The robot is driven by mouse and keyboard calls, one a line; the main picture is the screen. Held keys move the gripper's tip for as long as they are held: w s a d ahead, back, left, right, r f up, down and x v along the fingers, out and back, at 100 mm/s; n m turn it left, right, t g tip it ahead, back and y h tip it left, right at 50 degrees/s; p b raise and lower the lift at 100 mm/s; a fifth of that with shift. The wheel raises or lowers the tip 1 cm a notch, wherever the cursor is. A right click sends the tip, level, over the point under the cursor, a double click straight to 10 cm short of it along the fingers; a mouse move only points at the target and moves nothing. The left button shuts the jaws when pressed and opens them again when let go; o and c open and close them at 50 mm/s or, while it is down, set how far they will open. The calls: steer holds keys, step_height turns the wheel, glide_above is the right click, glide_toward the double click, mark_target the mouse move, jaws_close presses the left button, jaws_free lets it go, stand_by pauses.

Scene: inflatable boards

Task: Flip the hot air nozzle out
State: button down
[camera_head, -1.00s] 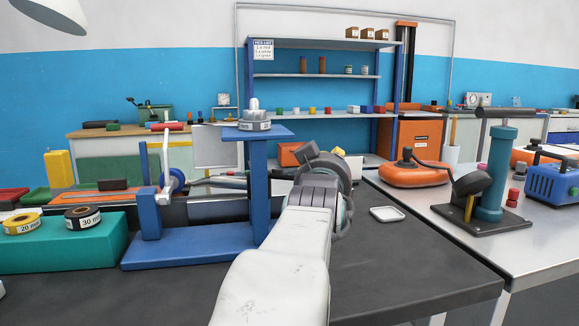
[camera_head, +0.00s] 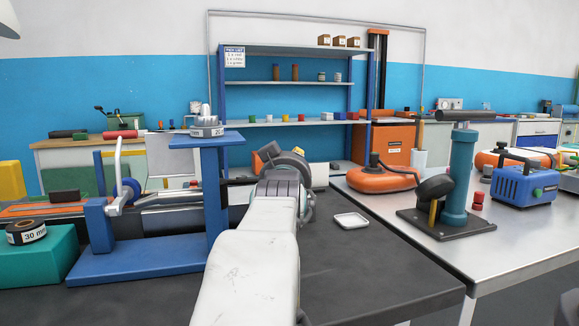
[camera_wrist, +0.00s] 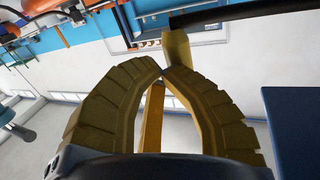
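My gripper (camera_wrist: 161,72) shows in the wrist view with two ribbed, dark-yellow fingers. They bow inward and their tips come together. A yellow block (camera_wrist: 179,48) shows at the tips with a dark bar (camera_wrist: 230,12) to its upper right. A thin orange-yellow post (camera_wrist: 152,115) shows through the gap between the fingers. I cannot tell whether either yellow piece is held or is part of the nozzle. In the head view my arm hides the gripper. I cannot single out the hot air nozzle; a blue-framed bench machine (camera_head: 150,262) stands left of my arm.
A small white tray (camera_head: 351,220) lies right of my arm. The dark bench's front right is clear.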

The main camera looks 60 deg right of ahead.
steer(key=shift+w+d+r, duration=0.15)
steer(key=shift+d+r, duration=0.05)
steer(key=shift+d, duration=0.1)
stand_by(0.4)
